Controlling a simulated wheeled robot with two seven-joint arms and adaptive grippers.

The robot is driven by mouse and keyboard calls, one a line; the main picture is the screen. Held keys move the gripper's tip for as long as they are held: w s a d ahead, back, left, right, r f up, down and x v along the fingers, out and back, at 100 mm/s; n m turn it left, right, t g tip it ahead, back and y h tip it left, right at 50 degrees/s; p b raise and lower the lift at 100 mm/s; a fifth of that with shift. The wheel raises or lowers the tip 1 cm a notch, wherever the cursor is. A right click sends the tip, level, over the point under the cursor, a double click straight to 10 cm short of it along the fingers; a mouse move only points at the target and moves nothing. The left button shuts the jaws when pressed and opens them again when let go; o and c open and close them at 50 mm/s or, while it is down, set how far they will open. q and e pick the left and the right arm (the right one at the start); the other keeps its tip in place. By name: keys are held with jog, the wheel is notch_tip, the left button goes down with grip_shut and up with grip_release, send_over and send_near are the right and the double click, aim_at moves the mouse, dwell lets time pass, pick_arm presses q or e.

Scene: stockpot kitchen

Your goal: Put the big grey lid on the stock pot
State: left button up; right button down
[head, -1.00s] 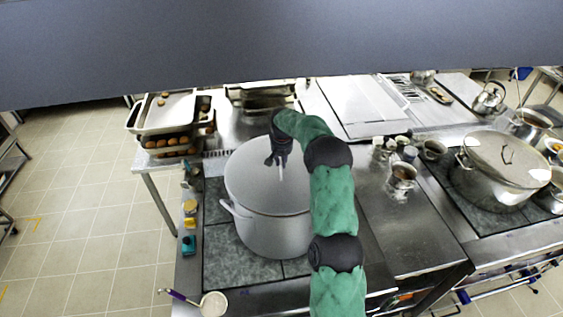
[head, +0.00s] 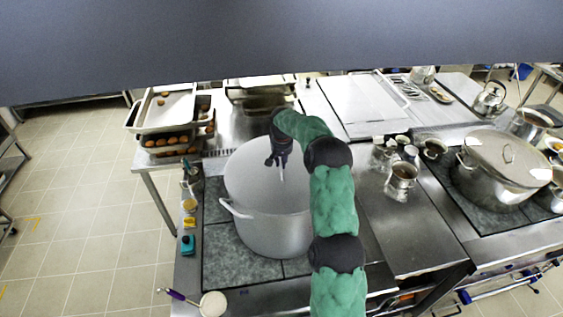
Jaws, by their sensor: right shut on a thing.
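The stock pot (head: 268,238) is a large pale grey pot on the dark hob plates at the middle of the head view. Its left side handle (head: 233,210) sticks out. The big grey lid (head: 248,172) covers the pot's mouth in this view, its colour blending with the pot. I cannot tell whether its rim rests on the pot all the way round. My right gripper (head: 280,164) points down over the lid's middle and is shut on its upright, pale handle. My green right arm hides the right side of the lid and pot. My left gripper is not in view.
Another lidded pot (head: 491,176) stands on the right hob. Metal cups (head: 402,176) and small jars stand between. Trays of brown round food (head: 166,118) are at the back left. A ladle (head: 212,303) lies at the front left edge.

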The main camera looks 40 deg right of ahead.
dwell(0.4)
jog(key=c, duration=1.2)
grip_release()
jog(key=shift+o, duration=0.3)
jog(key=shift+f, duration=0.1)
notch_tip(320, 180, up, 12)
jog(key=s+a, duration=0.1)
jog(key=shift+s, duration=0.25)
